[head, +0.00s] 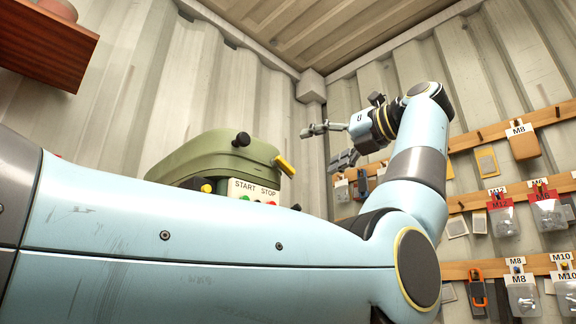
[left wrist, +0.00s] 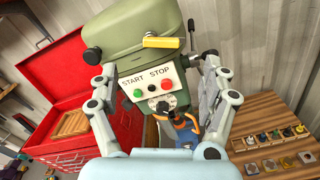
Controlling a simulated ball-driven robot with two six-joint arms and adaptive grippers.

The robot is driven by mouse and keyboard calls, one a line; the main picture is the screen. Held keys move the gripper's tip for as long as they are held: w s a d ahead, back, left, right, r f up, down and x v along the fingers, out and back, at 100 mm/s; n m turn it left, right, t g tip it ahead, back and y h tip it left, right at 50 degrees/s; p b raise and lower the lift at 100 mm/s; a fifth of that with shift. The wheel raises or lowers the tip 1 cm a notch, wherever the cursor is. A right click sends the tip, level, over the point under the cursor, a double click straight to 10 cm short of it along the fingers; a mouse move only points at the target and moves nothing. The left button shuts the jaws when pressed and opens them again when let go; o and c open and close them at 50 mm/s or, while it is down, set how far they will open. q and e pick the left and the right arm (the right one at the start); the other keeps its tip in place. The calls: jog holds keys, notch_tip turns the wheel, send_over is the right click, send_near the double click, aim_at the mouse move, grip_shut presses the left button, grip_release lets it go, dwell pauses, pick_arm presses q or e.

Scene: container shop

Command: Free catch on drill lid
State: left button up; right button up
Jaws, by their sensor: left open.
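The green drill lid (head: 215,155) sits on top of the drill head, with a black knob at its upper edge. The yellow catch (head: 284,165) is at its right end. In the left wrist view the catch (left wrist: 165,42) lies across the lid's lower front edge, above the START STOP panel (left wrist: 152,88). My left gripper (head: 330,145) is open and empty, to the right of the catch and apart from it. In the left wrist view its fingers (left wrist: 160,72) stand on both sides of the panel. My right gripper is not in view.
In the left wrist view, a red tool chest (left wrist: 62,100) stands left of the drill and a wooden rack with small parts (left wrist: 270,140) is at the right. A black lever (left wrist: 192,33) stands right of the lid. Wall rails with hanging bags (head: 505,220) are at the right.

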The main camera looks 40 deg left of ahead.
aim_at(285, 166)
pick_arm(q)
jog(key=a, duration=0.3)
jog(key=a+p, duration=0.1)
jog(key=a, duration=0.3)
jog(key=w+a+p, duration=0.1)
jog(key=a, duration=0.2)
jog(key=shift+a, duration=0.35)
jog(key=shift+c, duration=0.3)
